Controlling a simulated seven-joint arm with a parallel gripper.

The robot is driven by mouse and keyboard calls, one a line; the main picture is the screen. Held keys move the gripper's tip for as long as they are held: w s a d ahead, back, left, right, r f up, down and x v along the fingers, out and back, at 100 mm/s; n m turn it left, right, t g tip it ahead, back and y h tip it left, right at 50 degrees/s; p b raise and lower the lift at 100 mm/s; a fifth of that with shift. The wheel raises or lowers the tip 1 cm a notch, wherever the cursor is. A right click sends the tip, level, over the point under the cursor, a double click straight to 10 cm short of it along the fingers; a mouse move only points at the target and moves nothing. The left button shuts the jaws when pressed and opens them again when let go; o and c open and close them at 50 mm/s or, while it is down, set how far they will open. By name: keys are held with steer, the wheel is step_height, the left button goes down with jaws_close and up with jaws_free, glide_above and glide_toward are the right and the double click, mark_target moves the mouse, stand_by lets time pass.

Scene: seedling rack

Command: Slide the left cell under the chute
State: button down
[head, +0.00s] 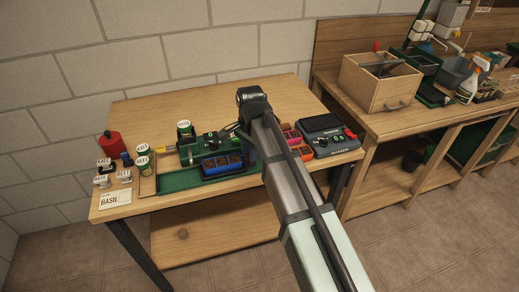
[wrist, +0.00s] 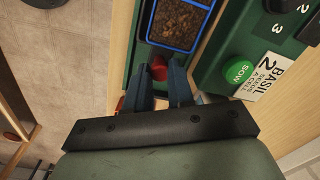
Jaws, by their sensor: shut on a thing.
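A blue-rimmed tray (head: 222,172) of soil-filled cells sits on a green track (head: 180,184) at the front of the table. In the wrist view the tray (wrist: 171,46) shows brown soil in its cells. My gripper (wrist: 162,70) is shut on a red knob (wrist: 159,69) just beyond the tray's near end. The dark green sowing machine (head: 212,143) stands behind the tray. The wrist view shows its green SOW button (wrist: 239,70). I cannot make out the chute or which cell is under it.
A label card (wrist: 268,80) reads "BASIL 2 SEEDS A CELL". The table's back is clear.

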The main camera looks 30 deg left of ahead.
mark_target(234, 158)
steer(key=s+a, duration=0.3)
steer(key=shift+s+a, duration=0.4)
steer(key=c, duration=1)
jaws_free()
steer(key=shift+r, duration=0.1)
steer(key=r, duration=1.3)
steer(key=shift+d+r, duration=0.35)
